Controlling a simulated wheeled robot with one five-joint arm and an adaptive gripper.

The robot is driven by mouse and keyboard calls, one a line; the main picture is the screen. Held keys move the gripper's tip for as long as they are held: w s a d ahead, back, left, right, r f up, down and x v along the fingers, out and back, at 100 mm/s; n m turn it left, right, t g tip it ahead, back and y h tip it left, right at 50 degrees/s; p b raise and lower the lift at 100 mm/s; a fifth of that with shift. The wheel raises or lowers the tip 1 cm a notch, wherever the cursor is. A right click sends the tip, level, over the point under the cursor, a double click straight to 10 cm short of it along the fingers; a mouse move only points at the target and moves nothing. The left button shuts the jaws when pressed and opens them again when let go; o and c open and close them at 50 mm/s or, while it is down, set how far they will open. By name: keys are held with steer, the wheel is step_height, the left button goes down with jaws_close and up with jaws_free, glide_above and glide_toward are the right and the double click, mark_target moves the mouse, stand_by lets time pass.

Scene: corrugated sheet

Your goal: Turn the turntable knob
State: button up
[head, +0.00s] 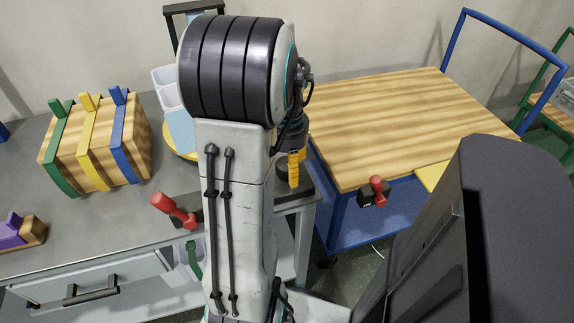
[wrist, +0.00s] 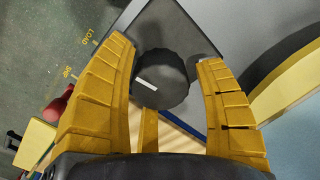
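The turntable knob (wrist: 165,70) is a round black ribbed knob with a white mark on its left side. In the wrist view it sits between the tips of my gripper's two yellow fingers (wrist: 165,54). The fingers are spread wide. A gap shows on the right of the knob; whether the left finger touches it I cannot tell. In the head view my gripper (head: 294,168) is mostly hidden behind my arm. The yellow turntable (head: 186,156) shows partly left of my arm, and its curved yellow rim (wrist: 282,88) is at the right of the wrist view.
A grey bench (head: 70,232) holds a wooden block with coloured straps (head: 98,140), a light-blue tray (head: 172,98) and a red-handled clamp (head: 172,208). A blue cart with a wooden top (head: 395,120) and a second red handle (head: 377,188) stands right of my arm.

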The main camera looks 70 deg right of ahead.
mark_target(287, 163)
steer(key=c, duration=0.9)
steer(key=shift+m, duration=0.8)
steer(key=shift+c, duration=0.2)
steer(key=o, duration=1.2)
step_height(287, 163, up, 12)
